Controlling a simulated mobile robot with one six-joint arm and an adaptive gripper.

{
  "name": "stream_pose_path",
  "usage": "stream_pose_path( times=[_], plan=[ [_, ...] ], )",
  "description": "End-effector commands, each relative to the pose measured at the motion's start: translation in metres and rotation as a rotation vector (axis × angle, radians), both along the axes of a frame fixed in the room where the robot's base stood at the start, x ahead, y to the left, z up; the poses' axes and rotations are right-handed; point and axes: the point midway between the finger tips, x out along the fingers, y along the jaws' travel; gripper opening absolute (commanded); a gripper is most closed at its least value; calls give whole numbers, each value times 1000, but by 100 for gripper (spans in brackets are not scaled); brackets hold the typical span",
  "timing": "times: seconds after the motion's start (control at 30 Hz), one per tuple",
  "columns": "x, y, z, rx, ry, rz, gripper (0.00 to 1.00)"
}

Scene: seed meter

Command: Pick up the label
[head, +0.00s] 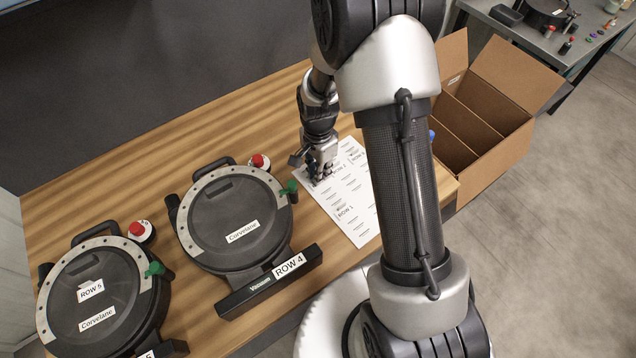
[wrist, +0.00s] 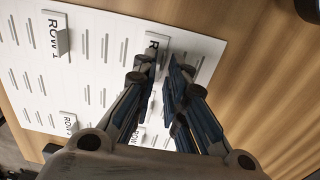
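A white label sheet (head: 361,228) lies on the wooden table, with printed lines and several raised ROW labels. One label reads ROW 1 (head: 345,213); it also shows in the wrist view (wrist: 56,36). My gripper (head: 318,177) is low over the sheet's left edge. In the wrist view my gripper (wrist: 166,62) has its two fingers a little apart, with a narrow gap between them. A label (wrist: 157,41) starting with R sits at the fingertips, partly hidden by the left finger. I cannot tell whether the fingers touch it. Two more labels show lower down, one partly behind the fingers.
A seed meter marked ROW 4 (head: 238,222) stands left of the sheet, with a red knob (head: 259,161) and a green lever. Another marked ROW 5 (head: 95,300) is at front left. An open, divided cardboard box (head: 505,105) stands right of the table. Bare wood (head: 190,140) lies behind the meters.

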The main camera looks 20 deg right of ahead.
Motion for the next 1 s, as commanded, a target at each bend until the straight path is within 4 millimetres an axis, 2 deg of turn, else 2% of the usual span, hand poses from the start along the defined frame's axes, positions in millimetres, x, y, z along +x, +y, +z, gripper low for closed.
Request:
stream_pose_path(
  times=[0.23, 0.43, 0.87, 1.0],
  plan=[
    [1, 0, -2, 0, -2, 0, 12],
    [1, 0, -2, 0, -2, 0, 0],
    [1, 0, -2, 0, -2, 0, 0],
    [1, 0, 5, 0, -3, 0, 0]
  ],
)
